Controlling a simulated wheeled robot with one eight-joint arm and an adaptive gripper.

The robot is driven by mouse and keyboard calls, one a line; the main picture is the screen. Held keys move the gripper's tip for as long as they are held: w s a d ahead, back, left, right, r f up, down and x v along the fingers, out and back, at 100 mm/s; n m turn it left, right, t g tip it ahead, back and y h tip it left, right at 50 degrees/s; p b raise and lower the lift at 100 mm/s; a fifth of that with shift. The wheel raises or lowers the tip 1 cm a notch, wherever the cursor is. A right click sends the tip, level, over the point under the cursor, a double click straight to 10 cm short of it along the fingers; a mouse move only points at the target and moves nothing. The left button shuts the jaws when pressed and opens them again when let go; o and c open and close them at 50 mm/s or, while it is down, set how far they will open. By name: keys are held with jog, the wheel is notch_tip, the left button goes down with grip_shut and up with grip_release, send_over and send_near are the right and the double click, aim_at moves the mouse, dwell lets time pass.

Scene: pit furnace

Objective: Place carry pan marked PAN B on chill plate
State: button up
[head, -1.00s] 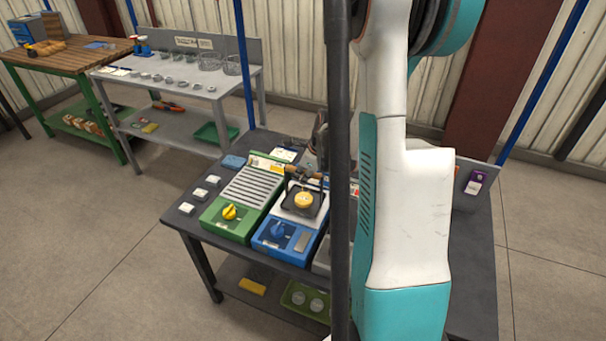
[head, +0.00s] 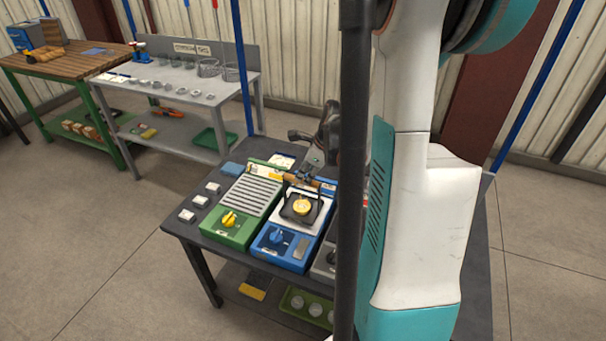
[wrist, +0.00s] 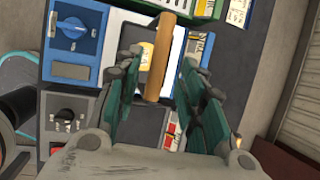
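A square dark carry pan (head: 291,215) with a round yellow content (head: 302,206) and an upright wire frame sits on the blue unit (head: 285,247). Its wooden bar handle (wrist: 165,55) crosses above it. No PAN B lettering is readable. The green unit (head: 225,232) to its left has a grooved metal plate (head: 250,196), which looks like the chill plate and is bare. My gripper (wrist: 159,78) is open. In the wrist view its fingers lie on either side of the handle, with gaps visible.
Small white-topped blocks (head: 187,215) stand on the dark table (head: 178,232) left of the green unit. A blue block (head: 232,169) lies behind them. A grey unit with a black knob (wrist: 68,118) adjoins the blue one. The post hides part of the table.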

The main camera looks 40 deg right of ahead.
jog(key=p+v, duration=0.1)
jog(key=v, duration=0.4)
dwell(2.1)
